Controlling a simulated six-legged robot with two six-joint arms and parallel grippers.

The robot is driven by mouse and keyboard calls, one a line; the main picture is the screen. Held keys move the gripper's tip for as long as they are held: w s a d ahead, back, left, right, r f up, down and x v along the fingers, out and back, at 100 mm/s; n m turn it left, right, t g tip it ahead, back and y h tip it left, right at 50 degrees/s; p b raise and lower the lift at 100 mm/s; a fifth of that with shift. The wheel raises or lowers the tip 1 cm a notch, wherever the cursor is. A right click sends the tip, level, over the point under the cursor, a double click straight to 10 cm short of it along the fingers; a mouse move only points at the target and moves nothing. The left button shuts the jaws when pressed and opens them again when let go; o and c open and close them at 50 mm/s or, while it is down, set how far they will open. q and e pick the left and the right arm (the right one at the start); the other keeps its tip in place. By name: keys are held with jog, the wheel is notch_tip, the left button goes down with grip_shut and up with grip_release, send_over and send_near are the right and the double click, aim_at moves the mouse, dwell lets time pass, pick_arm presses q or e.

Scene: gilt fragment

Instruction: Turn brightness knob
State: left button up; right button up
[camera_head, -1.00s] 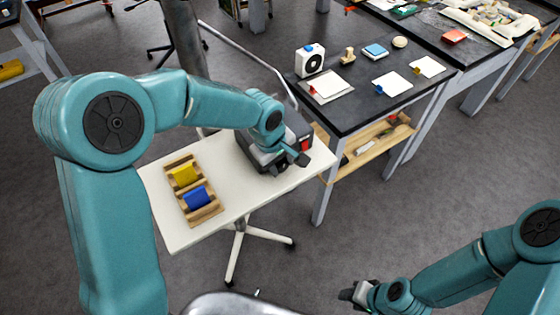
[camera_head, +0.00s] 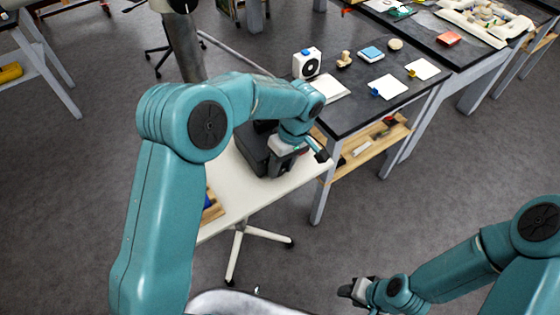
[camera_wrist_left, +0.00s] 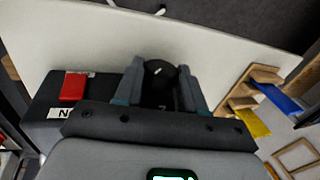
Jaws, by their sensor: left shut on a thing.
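The black knob (camera_wrist_left: 160,72) with a white pointer mark sits between the two fingers of my left gripper (camera_wrist_left: 160,92) in the left wrist view. The fingers are shut on it from both sides. The knob belongs to a dark box (camera_head: 258,152) on the white table; it also shows in the left wrist view (camera_wrist_left: 45,105) with a red part and a partly covered white label. In the head view my left gripper (camera_head: 297,156) is at the box's right side, and my wrist hides the knob. My right gripper (camera_head: 356,292) is low, away from the table; its jaw opening is unclear.
The white table (camera_head: 240,190) holds a wooden tray (camera_head: 212,208), mostly behind my left arm, with blue and yellow pieces (camera_wrist_left: 253,122). A black-topped bench (camera_head: 345,120) with a white fan-like device (camera_head: 307,63) and cards stands close on the right.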

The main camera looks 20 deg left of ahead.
pick_arm(q)
jog(key=shift+f+g+y+p, duration=0.1)
jog(key=shift+g+y+p, duration=0.35)
jog(key=shift+g, duration=0.25)
jog(key=o, duration=1)
jog(key=shift+o, duration=0.2)
jog(key=shift+w, duration=0.1)
